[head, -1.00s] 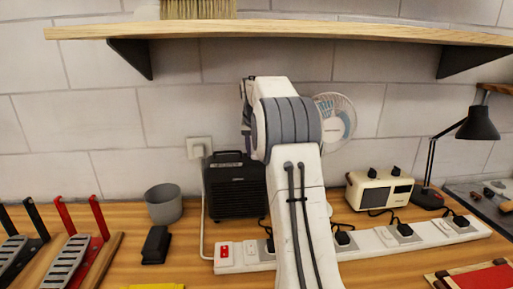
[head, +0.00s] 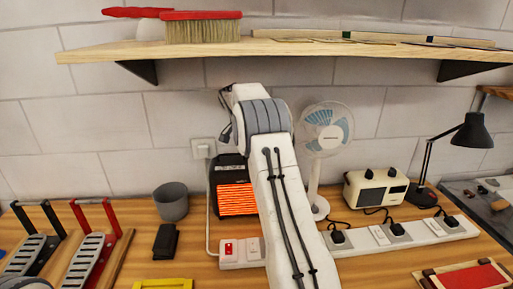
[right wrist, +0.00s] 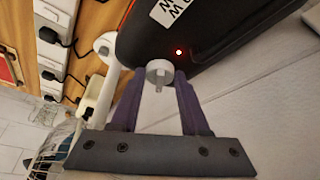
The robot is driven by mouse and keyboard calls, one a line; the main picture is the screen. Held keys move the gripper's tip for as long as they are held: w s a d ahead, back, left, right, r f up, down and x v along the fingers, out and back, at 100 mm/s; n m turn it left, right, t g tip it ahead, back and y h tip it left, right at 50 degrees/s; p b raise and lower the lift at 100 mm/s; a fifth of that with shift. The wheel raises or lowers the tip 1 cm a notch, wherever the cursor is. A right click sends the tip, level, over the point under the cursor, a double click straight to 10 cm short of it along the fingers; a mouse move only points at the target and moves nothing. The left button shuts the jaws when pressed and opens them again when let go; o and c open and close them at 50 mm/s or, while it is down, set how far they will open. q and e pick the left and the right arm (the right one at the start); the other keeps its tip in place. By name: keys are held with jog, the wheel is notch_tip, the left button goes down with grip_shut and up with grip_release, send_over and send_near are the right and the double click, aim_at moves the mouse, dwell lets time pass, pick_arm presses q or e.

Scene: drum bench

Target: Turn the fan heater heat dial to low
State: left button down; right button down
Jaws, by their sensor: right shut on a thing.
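The fan heater (head: 236,199) is a dark box at the back of the bench, left of my right arm, and its front grille glows orange. My right arm covers its right part in the head view. In the right wrist view, the heater's dark body (right wrist: 205,28) is at the top, with a white label and a lit red lamp. The heat dial (right wrist: 159,70) is a pale round knob with a raised grip. My right gripper (right wrist: 160,84) is shut on it, one purple finger on each side. The dial's setting marks cannot be read. My left gripper is not in view.
A white power strip (head: 400,239) with plugs and cords runs along the bench. A white fan (head: 324,135) and a cream radio (head: 375,188) stand to the right. A grey cup (head: 171,202) stands left of the heater. A shelf (head: 300,49) hangs above.

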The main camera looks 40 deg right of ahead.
jog(key=shift+w+r+m+p, duration=0.1)
jog(key=shift+m+p, duration=0.3)
jog(key=shift+m, duration=0.1)
jog(key=shift+c, duration=1.9)
grip_release()
jog(key=v, duration=0.7)
jog(key=shift+r+b, duration=0.2)
jog(key=shift+b, duration=0.15)
jog(key=shift+w+a, duration=0.1)
jog(key=shift+a, duration=0.05)
